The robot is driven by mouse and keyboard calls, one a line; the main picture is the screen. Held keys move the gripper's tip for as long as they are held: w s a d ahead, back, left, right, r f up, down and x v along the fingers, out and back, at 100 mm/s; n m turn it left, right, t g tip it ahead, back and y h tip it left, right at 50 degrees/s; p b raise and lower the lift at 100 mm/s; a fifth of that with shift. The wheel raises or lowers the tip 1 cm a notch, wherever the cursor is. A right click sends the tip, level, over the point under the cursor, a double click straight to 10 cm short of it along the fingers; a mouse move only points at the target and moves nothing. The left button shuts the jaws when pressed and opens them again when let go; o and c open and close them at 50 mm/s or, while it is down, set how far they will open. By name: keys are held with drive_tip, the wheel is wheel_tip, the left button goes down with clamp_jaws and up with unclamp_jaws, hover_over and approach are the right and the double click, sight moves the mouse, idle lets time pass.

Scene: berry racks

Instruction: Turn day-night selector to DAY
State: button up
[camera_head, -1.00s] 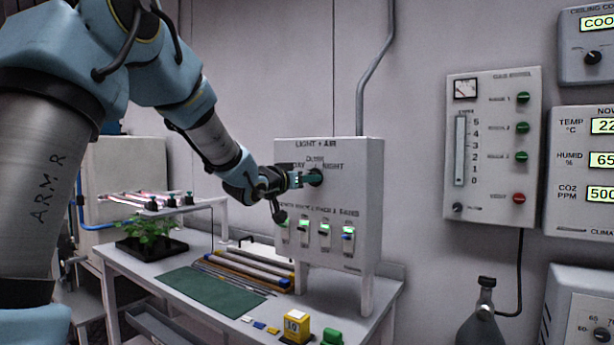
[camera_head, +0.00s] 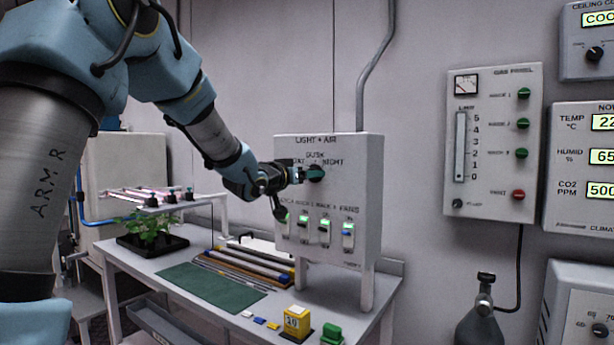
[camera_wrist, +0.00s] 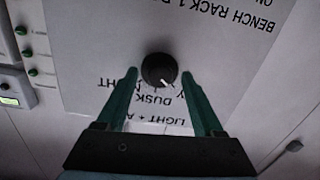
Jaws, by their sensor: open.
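The day-night selector is a round black knob (camera_wrist: 158,67) on the grey LIGHT + AIR panel (camera_head: 365,215). In the wrist view the panel lettering is upside down. The knob's white mark points down and slightly right, near the DUSK word and leaning to the DAY side. My gripper (camera_wrist: 158,80) is open, with one green finger on each side of the knob and a visible gap on both sides. In the head view my gripper (camera_head: 313,174) is at the knob and largely hides it, along with part of the lettering.
Several lit rocker switches (camera_head: 325,233) sit below the knob on the same panel. The bench (camera_head: 205,315) below holds a green mat (camera_head: 212,290), a plant tray (camera_head: 152,250) and a yellow block (camera_head: 297,322). A gas panel (camera_head: 493,150) hangs to the right.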

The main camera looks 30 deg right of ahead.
drive_tip(key=shift+a, duration=0.1)
drive_tip(key=b+v, duration=0.2)
drive_tip(key=v, duration=0.8)
drive_tip(key=shift+s+a+b, duration=0.2)
drive_tip(key=shift+a+b, duration=0.05)
drive_tip(key=shift+b, duration=0.05)
drive_tip(key=w+a+f+n+y, duration=0.25)
drive_tip(key=a+f+y, duration=0.25)
drive_tip(key=a+f, duration=0.45)
drive_tip(key=w+a+f+n+y, duration=0.1)
drive_tip(key=a+f+n+y, duration=0.4)
drive_tip(key=a+f, duration=0.5)
drive_tip(key=s+a+f+n+g+y, duration=0.1)
drive_tip(key=s+a+f+g+y, duration=0.1)
drive_tip(key=s+a+f, duration=0.3)
drive_tip(key=s+a+f+n+g+y, duration=0.1)
drive_tip(key=s+a+f+g, duration=0.4)
drive_tip(key=s+a, duration=0.5)
drive_tip(key=shift+s+a+f+y, duration=0.25)
drive_tip(key=shift+s+f+y, duration=0.3)
drive_tip(key=shift+s+y, duration=0.4)
